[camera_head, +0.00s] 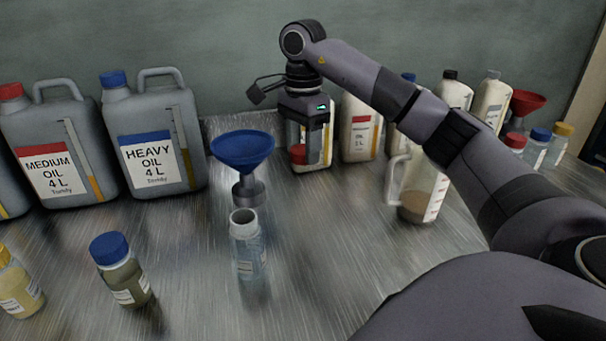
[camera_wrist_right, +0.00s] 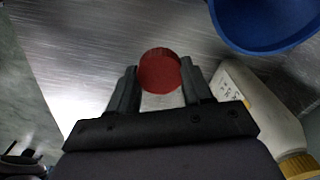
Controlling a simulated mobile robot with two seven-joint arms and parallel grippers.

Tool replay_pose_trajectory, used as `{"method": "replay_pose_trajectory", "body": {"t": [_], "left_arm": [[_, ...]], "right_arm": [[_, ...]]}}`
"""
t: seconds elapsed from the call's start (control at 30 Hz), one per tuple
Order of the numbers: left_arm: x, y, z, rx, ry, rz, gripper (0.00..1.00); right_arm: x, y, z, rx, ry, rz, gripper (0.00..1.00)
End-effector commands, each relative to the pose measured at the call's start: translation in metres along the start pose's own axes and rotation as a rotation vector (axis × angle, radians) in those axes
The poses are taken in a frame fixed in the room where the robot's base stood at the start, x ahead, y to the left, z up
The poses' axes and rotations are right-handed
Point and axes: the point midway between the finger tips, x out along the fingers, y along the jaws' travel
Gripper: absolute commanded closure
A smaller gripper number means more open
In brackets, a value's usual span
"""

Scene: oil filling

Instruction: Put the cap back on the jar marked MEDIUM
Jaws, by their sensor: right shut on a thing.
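My right gripper (camera_head: 302,146) points down at the back of the table, in front of a white bottle. It is shut on a red cap (camera_head: 298,154). The wrist view shows the red cap (camera_wrist_right: 160,71) between the two fingertips (camera_wrist_right: 160,82); I cannot tell whether it touches the table. An open, clear jar (camera_head: 247,250) stands upright without a cap at the middle front, apart from and nearer than the gripper. Its label is too small to read, so I cannot confirm that it is the MEDIUM jar. My left gripper is not in view.
A blue funnel (camera_head: 243,150) on a stand is just behind the open jar. A blue-capped jar (camera_head: 122,272) and a yellow-capped jar (camera_head: 17,287) stand left. Large MEDIUM (camera_head: 47,150) and HEAVY OIL (camera_head: 150,140) cans are behind. A measuring jug (camera_head: 420,190) stands right.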

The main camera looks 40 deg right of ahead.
Motion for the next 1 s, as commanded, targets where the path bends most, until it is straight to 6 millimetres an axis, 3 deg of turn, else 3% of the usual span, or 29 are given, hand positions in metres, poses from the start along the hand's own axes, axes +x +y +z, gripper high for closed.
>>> {"method": "replay_pose_trajectory", "body": {"t": [0.03, 0.1, 0.3, 1.0], "left_arm": [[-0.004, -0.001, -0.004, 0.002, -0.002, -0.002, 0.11], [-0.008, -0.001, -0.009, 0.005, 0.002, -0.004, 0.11], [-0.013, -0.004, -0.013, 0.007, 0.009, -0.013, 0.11], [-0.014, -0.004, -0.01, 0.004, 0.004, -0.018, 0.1]], "right_arm": [[-0.019, 0.0, 0.0, -0.001, 0.0, -0.004, 0.83], [-0.032, 0.0, 0.0, 0.0, 0.001, -0.003, 0.83], [-0.055, 0.0, 0.0, 0.0, 0.0, -0.001, 0.83], [-0.061, 0.0, 0.0, 0.0, 0.0, 0.001, 0.83]]}}
